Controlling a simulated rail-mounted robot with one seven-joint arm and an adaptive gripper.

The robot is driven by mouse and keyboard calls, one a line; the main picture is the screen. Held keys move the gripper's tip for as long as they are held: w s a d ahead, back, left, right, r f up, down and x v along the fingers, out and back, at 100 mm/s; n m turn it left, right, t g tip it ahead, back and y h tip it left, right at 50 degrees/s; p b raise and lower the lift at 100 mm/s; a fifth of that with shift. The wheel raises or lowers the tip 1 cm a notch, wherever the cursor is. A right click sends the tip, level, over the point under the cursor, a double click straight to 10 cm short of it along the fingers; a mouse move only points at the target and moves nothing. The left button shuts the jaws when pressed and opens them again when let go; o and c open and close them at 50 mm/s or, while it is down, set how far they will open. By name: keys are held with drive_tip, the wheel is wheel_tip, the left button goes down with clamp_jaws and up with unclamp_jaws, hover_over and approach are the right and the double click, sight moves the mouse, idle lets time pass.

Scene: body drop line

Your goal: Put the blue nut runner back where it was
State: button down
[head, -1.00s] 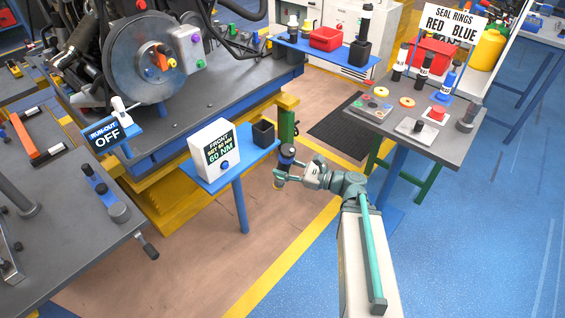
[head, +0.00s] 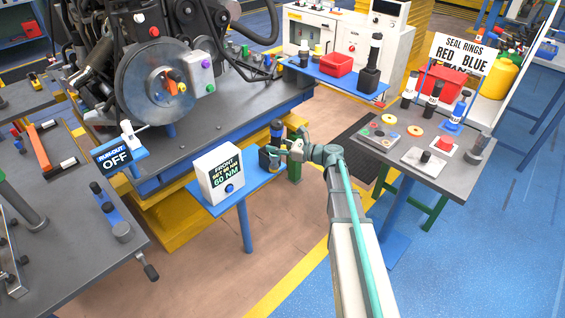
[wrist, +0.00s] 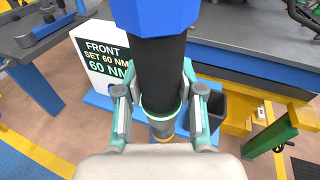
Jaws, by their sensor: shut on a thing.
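The blue nut runner (head: 277,131) is upright in my gripper (head: 286,150), at the right end of the small blue shelf (head: 258,178). In the wrist view its blue top (wrist: 155,18) and black body (wrist: 160,70) stand between the fingers of my gripper (wrist: 160,108), which are shut on it. Its yellowish lower end shows below the fingers. An open black holder (wrist: 208,105) is on the shelf, just right of the runner in the wrist view. In the head view the holder (head: 267,160) is partly hidden by the gripper. I cannot tell the runner's exact height above it.
A white box reading "FRONT SET 60 NM" (head: 218,172) stands on the shelf left of the holder. The grey engine bench (head: 225,118) is behind. A table with seal rings (head: 455,180) is to the right. Open floor (head: 285,235) lies in front.

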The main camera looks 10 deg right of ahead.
drive_tip(key=w+m+h+p, duration=0.1)
drive_tip(key=w, duration=1.3)
drive_tip(key=shift+w+f+m+h, duration=0.2)
drive_tip(key=shift+f+m+h, duration=0.1)
drive_tip(key=shift+f, duration=0.15)
wheel_tip(320, 180, down, 6)
drive_tip(key=b, duration=0.3)
drive_tip(key=shift+f+b, duration=0.25)
drive_tip(key=shift+b, duration=0.15)
drive_tip(key=shift+f, duration=0.5)
drive_tip(key=c, duration=0.6)
unclamp_jaws()
drive_tip(key=shift+s, duration=0.1)
drive_tip(key=shift+c, duration=0.2)
drive_tip(key=shift+f, duration=0.1)
